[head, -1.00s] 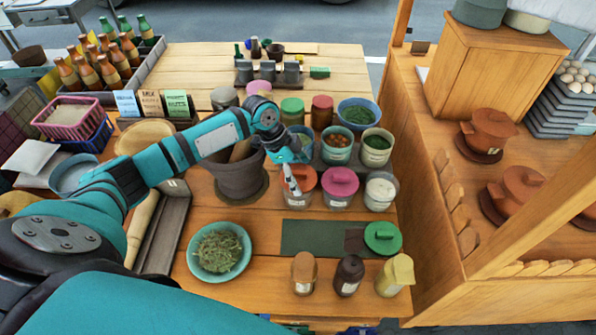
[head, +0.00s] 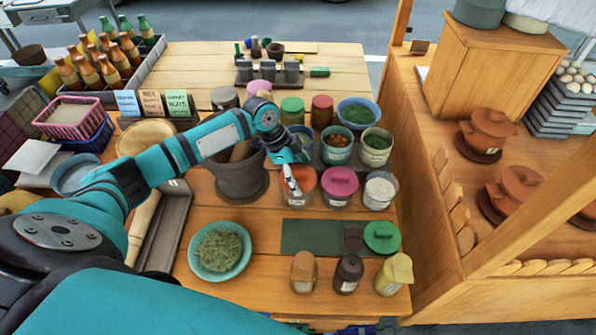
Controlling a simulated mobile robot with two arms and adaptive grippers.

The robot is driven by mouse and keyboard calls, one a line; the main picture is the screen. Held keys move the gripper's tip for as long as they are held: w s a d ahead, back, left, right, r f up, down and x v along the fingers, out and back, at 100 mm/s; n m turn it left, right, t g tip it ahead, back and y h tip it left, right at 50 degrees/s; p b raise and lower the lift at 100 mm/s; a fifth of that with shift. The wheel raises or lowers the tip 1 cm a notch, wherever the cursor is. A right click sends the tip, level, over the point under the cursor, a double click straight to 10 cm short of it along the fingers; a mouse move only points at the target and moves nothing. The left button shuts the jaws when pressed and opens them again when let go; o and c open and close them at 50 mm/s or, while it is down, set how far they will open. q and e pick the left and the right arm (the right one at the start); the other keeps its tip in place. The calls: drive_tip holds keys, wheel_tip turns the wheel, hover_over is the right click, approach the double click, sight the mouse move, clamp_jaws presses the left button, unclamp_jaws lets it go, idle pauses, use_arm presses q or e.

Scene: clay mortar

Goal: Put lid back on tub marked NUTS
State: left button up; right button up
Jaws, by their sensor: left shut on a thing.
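An orange-red lid (head: 307,177) sits on a clear tub (head: 298,201) in the front row, and looks seated on it. My left gripper (head: 291,181) reaches down from the upper left and is shut on this lid near its knob, hiding its left part. A pink-lidded tub (head: 340,187) stands just right of it. An open tub with white contents (head: 380,190) stands at the row's right end. A green lid (head: 382,237) lies on the right end of a dark green mat (head: 308,237). The tub labels are too small to read. My right gripper is not in view.
Open tubs with reddish (head: 337,147) and green contents (head: 376,147) stand behind the row. A dark mortar (head: 238,180) is close on the left, under my arm. Several jars (head: 348,273) line the front edge, beside a bowl of herbs (head: 221,250).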

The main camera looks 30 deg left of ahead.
use_arm(q)
drive_tip(key=o, duration=0.7)
drive_tip(key=shift+r+p, duration=3.45)
drive_tip(key=shift+r, duration=0.1)
clamp_jaws()
